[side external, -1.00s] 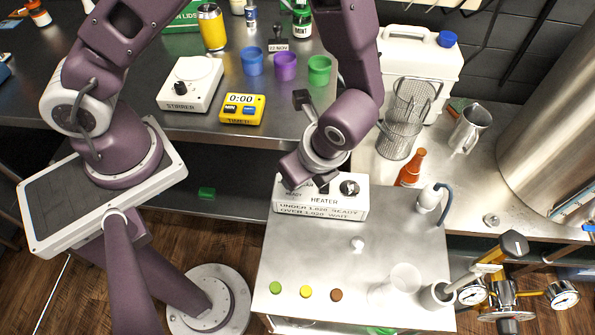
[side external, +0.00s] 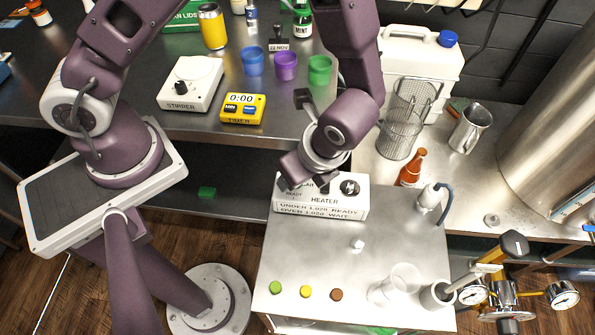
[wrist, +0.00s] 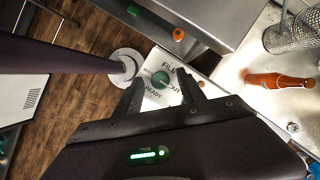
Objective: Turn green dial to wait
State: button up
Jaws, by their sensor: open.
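In the side external view my gripper (side external: 303,187) is low over the left part of the white HEATER box (side external: 322,212) and hides the dial.
A black knob (side external: 349,187) sits on the heater box's right part. Green, yellow and brown discs (side external: 336,295) lie at the steel table's front. A clear beaker (side external: 402,280) stands at front right.

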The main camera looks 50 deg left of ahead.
jog(key=v, duration=0.6)
jog(key=shift+d+r, duration=0.2)
jog(key=shift+r, duration=0.15)
jog(key=s+a+r+n+t+h, duration=0.2)
jog(key=a+r+n, duration=0.7)
jog(key=r, duration=0.5)
jog(key=s+a+r+n+t+h, duration=0.2)
jog(key=s+a+r+n+t, duration=0.1)
jog(key=s+n, duration=0.4)
notch_tip(320, 180, up, 3)
jog(key=shift+a+f+n+t, duration=0.1)
jog(key=shift+a+n+t, duration=0.2)
jog(key=shift+a+n, duration=0.65)
jog(key=shift+d, duration=0.1)
